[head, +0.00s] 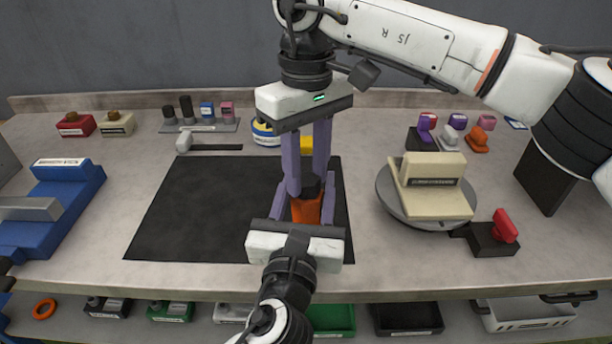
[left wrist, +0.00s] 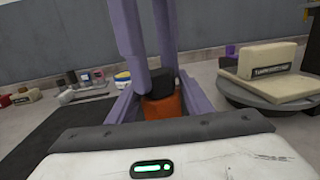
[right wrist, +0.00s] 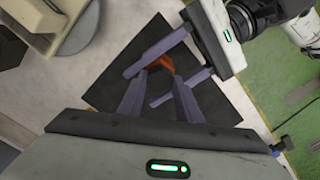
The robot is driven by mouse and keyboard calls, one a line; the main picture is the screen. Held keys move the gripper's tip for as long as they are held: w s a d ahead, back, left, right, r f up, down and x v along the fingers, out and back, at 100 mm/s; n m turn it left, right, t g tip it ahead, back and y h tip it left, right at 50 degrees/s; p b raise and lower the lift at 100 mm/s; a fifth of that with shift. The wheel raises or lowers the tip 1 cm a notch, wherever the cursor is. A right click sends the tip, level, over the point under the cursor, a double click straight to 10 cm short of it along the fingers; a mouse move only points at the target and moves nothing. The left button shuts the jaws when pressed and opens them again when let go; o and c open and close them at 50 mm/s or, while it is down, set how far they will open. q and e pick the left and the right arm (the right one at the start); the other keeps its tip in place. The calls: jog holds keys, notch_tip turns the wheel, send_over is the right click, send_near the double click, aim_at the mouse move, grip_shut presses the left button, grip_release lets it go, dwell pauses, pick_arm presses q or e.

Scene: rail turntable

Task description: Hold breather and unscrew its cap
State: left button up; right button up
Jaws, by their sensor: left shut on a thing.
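The breather has an orange body (head: 307,209) with a black cap (head: 311,186) on top, and it stands upright above the black mat. My left gripper (head: 305,208) reaches in from the front and is shut on the orange body. In the left wrist view the black cap (left wrist: 161,84) sits above the body, between the left fingers. My right gripper (head: 307,185) points down from above, with its purple fingers apart on either side of the cap. The right wrist view shows orange (right wrist: 160,64) near those fingertips; the cap is hard to make out there.
The black mat (head: 190,205) is bare to the left. A round turntable (head: 385,190) bearing a cream block (head: 435,185) stands at the right, with a red-handled piece (head: 505,226) beside it. A blue fixture (head: 65,200) is at the left. Small parts line the back.

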jog(key=shift+s+a+r, duration=0.1)
jog(key=shift+a+r, duration=0.2)
jog(key=shift+r, duration=0.3)
jog(key=shift+s+a+r, duration=0.1)
jog(key=shift+a+r, duration=0.15)
jog(key=shift+r, duration=0.35)
jog(key=m, duration=0.3)
jog(key=shift+d+m, duration=0.15)
jog(key=shift+m, duration=0.25)
jog(key=m, duration=0.3)
jog(key=shift+d+f, duration=0.1)
jog(key=shift+f, duration=0.05)
jog(key=m, duration=0.5)
jog(key=shift+w, duration=0.15)
jog(key=m, duration=0.6)
jog(key=shift+w+d, duration=0.1)
jog(key=shift+w, duration=0.05)
jog(key=m, duration=0.6)
jog(key=shift+d, duration=0.1)
